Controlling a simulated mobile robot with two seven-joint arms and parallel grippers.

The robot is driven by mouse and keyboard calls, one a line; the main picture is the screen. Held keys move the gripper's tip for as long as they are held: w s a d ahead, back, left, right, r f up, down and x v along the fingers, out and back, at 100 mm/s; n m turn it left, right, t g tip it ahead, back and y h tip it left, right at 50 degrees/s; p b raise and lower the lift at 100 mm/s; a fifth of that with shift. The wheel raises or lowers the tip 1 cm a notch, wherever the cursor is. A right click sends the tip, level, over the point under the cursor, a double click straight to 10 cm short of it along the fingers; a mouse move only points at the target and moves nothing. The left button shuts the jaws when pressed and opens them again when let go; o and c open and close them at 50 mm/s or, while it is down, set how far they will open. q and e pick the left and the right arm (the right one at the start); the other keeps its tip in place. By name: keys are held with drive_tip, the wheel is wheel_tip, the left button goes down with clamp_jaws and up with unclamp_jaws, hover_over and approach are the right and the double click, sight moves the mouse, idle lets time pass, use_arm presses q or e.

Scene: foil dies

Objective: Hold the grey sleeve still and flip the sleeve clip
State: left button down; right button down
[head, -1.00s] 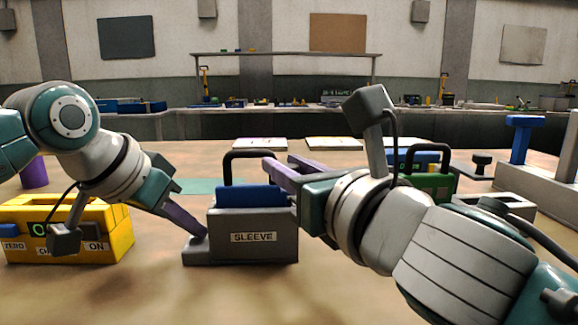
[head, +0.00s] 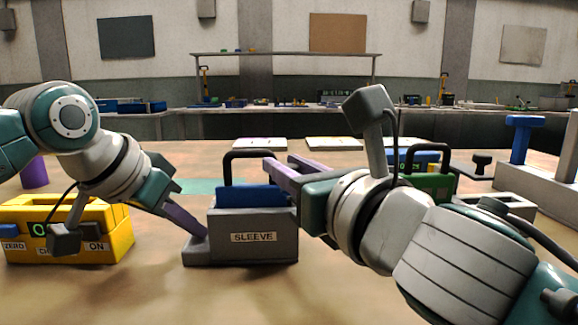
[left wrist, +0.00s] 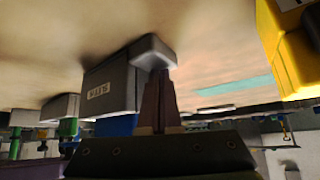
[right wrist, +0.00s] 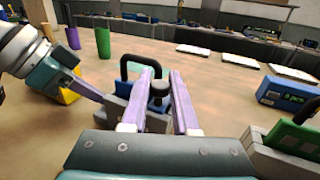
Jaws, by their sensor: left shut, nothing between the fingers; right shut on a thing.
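The grey sleeve (head: 270,247), labelled SLEEVE, stands upright on the table with a blue block (head: 250,196) in its top. A black arched handle (head: 226,170) rises behind the label face. My left gripper (head: 203,233) is shut and empty, its tips down at the low foot on the sleeve's left end; the left wrist view shows them at this foot (left wrist: 150,50). My right gripper (head: 270,168) is above the sleeve's right end. In the right wrist view its fingers are around a black knob (right wrist: 158,89), apparently the sleeve clip; the head view hides it.
A yellow box (head: 110,245) with a display stands left of the sleeve. A green case (head: 436,187) and a grey tray (head: 500,204) are behind my right arm. A grey stand with a blue T-handle (head: 521,140) is far right. The front table is clear.

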drive_tip(key=shift+d, duration=0.1)
drive_tip(key=shift+w+r+g, duration=0.25)
drive_tip(key=shift+r+g, duration=0.15)
drive_tip(key=shift+r, duration=0.25)
drive_tip(key=shift+w+r+m+g+h, duration=0.3)
drive_tip(key=shift+r+m+g+h, duration=0.2)
drive_tip(key=shift+g, duration=0.4)
drive_tip(key=shift+f, duration=0.1)
drive_tip(key=c, duration=0.7)
unclamp_jaws()
drive_tip(key=shift+s, duration=0.1)
drive_tip(key=v, duration=1.1)
drive_tip(key=shift+s+d, duration=0.15)
drive_tip(key=shift+s, duration=0.2)
